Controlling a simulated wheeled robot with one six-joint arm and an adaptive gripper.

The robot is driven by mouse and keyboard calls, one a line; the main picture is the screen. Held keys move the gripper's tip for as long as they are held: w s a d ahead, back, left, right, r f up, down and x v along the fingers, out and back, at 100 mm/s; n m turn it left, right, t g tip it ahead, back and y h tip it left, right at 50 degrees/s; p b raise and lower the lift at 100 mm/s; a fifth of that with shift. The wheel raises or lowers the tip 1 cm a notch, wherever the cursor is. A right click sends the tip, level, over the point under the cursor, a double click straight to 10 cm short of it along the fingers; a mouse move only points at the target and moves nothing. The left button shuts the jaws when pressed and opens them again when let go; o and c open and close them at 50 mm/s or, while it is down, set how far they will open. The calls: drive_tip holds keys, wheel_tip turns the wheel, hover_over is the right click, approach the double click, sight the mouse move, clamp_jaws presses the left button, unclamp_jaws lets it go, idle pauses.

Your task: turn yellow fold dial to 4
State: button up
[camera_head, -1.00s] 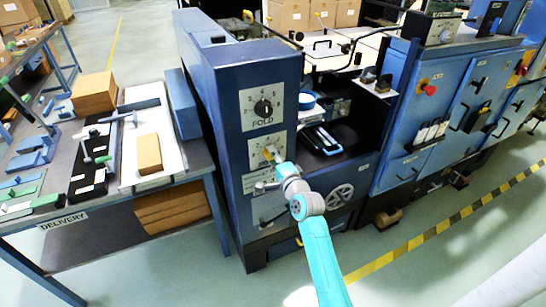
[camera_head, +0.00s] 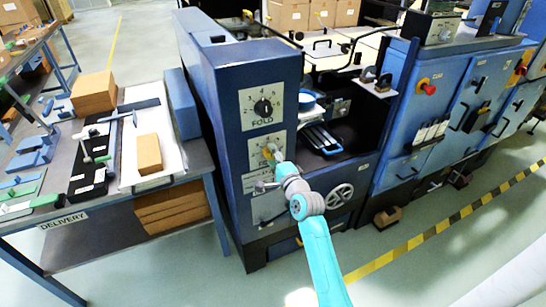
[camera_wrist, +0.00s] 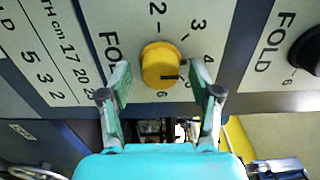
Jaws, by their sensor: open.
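The yellow fold dial (camera_head: 269,152) sits on the lower white plate of the blue machine's front panel, below the black fold dial (camera_head: 263,107). In the wrist view the yellow dial (camera_wrist: 160,62) is a round knob with a dark mark on its lower right part. The numbers 2, 3, 4 and 6 show around it; the mark lies on the side between 4 and 6. My gripper (camera_wrist: 161,78) is open, one finger on each side of the dial. I cannot tell whether the fingers touch it. It also shows small in the head view (camera_head: 276,161).
The black dial (camera_wrist: 308,50) is at the right in the wrist view. The delivery table (camera_head: 110,222) stands at the left.

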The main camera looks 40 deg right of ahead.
drive_tip(key=v, duration=1.2)
drive_tip(key=shift+a+f, duration=0.1)
drive_tip(key=s+a+f+n+g, duration=0.1)
drive_tip(key=s+a+f+n, duration=0.2)
drive_tip(key=s+a, duration=0.25)
drive_tip(key=s+a+f+n+y, duration=0.1)
drive_tip(key=s+a+f+n, duration=0.2)
drive_tip(key=s+a, duration=0.3)
drive_tip(key=s+a+f+n+g, duration=0.1)
drive_tip(key=s+a+f+n, duration=0.25)
drive_tip(key=s, duration=0.35)
drive_tip(key=s+a+r+n+y, duration=0.2)
drive_tip(key=s+a+n, duration=0.2)
drive_tip(key=s, duration=0.6)
drive_tip(key=s+a+r+n+y, duration=0.2)
drive_tip(key=s+a+r+n, duration=0.1)
drive_tip(key=s+n, duration=0.4)
drive_tip(key=s+a, duration=0.1)
drive_tip(key=s, duration=0.2)
drive_tip(key=shift+a+r+n+g, duration=0.2)
drive_tip(key=shift+a+n+g, duration=0.05)
drive_tip(key=shift+n+g, duration=0.1)
